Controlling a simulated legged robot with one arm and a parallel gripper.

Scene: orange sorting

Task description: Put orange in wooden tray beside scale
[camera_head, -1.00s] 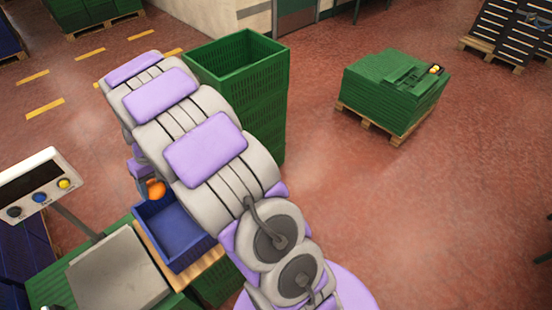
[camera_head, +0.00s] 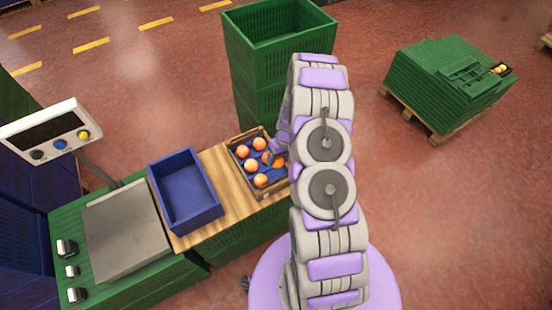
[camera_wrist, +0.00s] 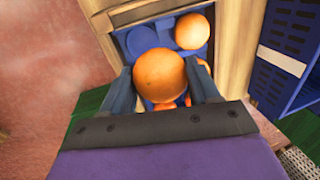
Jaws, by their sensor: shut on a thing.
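My gripper (camera_wrist: 161,82) is shut on an orange (camera_wrist: 159,74), one dark finger on each side of it. Below it in the wrist view is the wooden tray (camera_wrist: 237,42) with a blue insert. Another orange (camera_wrist: 192,31) lies in that tray, and parts of others show under the held one. In the head view the wooden tray (camera_head: 238,174) holds several oranges, and my gripper (camera_head: 275,158) is over its right side. The scale (camera_head: 125,236) stands at the left. Whether the held orange touches the tray or others is hard to tell.
An empty blue crate (camera_head: 185,190) stands on the wooden board (camera_head: 228,205) between the scale and the wooden tray. A tall stack of green crates (camera_head: 280,55) rises just behind the tray. A green stack on a pallet (camera_head: 448,85) stands farther right.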

